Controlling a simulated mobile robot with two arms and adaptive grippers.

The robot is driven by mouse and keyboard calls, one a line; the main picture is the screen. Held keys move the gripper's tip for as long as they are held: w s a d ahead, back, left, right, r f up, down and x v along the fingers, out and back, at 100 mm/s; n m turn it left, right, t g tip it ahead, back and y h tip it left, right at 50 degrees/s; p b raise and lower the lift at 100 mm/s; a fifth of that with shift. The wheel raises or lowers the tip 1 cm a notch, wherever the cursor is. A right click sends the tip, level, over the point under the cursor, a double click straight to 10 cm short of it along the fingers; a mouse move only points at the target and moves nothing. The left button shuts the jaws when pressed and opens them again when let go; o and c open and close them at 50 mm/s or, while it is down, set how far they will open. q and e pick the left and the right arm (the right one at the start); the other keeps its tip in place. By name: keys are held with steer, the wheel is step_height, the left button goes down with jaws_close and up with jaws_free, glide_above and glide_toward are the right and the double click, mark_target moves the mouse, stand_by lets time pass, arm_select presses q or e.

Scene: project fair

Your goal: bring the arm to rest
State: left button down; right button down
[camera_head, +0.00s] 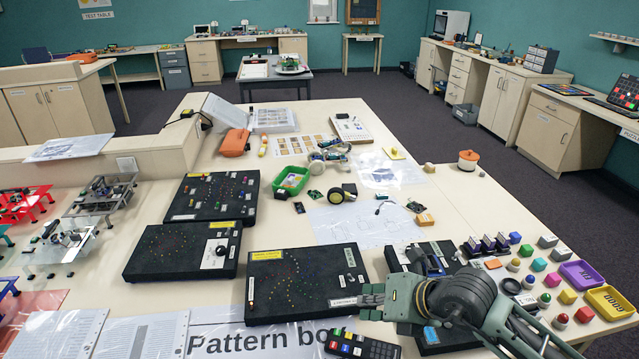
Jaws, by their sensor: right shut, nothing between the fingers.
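My right arm comes in from the lower right and reaches left over the table (447,210). My right gripper (366,299) is shut and empty. It is above the right edge of a black pattern board (290,285) with coloured dots. I cannot tell how high it is above the board. The arm hides part of another black board (448,340) behind and below it. My left gripper is not in view.
Coloured blocks and knobs (540,265), a purple tray (580,274) and a yellow tray (608,302) stand right of the arm. A black keypad (362,345) lies in front. More black boards (180,251) stand to the left. A green tray (291,180) is farther back.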

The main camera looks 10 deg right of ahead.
steer(key=s+a+r+m+t+y, duration=0.35)
steer(key=a+r+y, duration=0.55)
steer(key=a+r, duration=0.4)
steer(key=d+r+m+t+h, duration=0.4)
steer(key=d+r+m+t, duration=0.45)
steer(key=m, duration=0.25)
steer(key=w+d+f+m+h, duration=0.1)
steer(key=d+f+m+h, duration=0.7)
steer(key=d+m+h, duration=0.45)
steer(key=s+d+f+m+g+h, duration=0.1)
steer(key=s+f+m+g, duration=0.15)
steer(key=f, duration=0.25)
steer(key=s+d+f+m+g+h, duration=0.1)
steer(key=s+d+f+m+g, duration=0.15)
steer(key=f, duration=0.35)
steer(key=s+a+f+g+y, duration=0.2)
steer(key=s+a+f+g, duration=0.25)
steer(key=s+f, duration=0.35)
steer(key=s+a+f+g+y, duration=0.25)
steer(key=s+f+g, duration=0.35)
steer(key=s, duration=0.5)
step_height(320, 180, down, 29)
steer(key=s+g+b, duration=0.1)
steer(key=g+b, duration=0.1)
steer(key=b, duration=0.1)
steer(key=s+d+f+b, duration=0.3)
steer(key=s+f, duration=1.4)
steer(key=f, duration=0.2)
steer(key=shift+g+h, duration=0.3)
steer(key=shift+g, duration=0.05)
